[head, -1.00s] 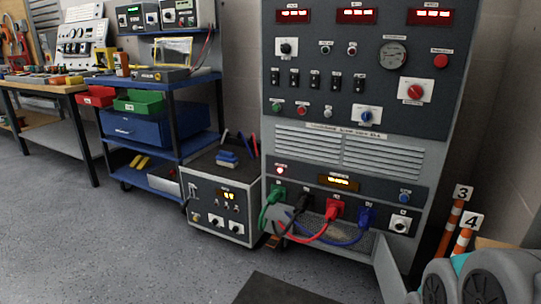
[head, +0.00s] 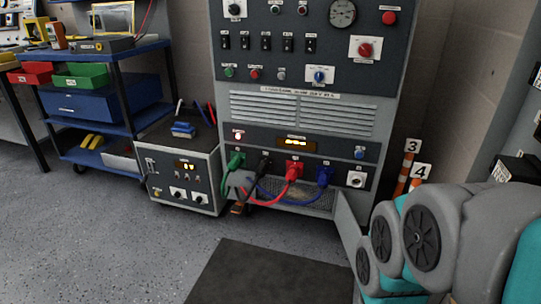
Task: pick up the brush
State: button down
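A small blue object that looks like the brush (head: 183,130) lies on top of the low grey test unit (head: 183,178), left of the big cabinet. It is too small to make out its bristles clearly. Thin red and blue upright pieces stand beside it on the same top. My gripper is not in view; only grey and teal links of my arm show at the lower right, well apart from the brush.
The tall grey cabinet (head: 301,110) stands behind, with green, black, red and blue plugs and hanging cables low on its front. A blue cart (head: 105,130) is at left. A dark mat (head: 270,275) lies on open floor. Orange posts (head: 406,170) stand at right.

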aim_at(180, 130)
jog(key=i+j+u, duration=0.15)
jog(key=i+j, duration=0.2)
jog(key=i, duration=0.25)
jog(key=i+j+u, duration=0.1)
jog(key=i+j, duration=0.15)
jog(key=i, duration=0.4)
jog(key=i+j+u, duration=0.15)
jog(key=i, duration=0.5)
jog(key=i+j+u, duration=0.15)
jog(key=i, duration=0.5)
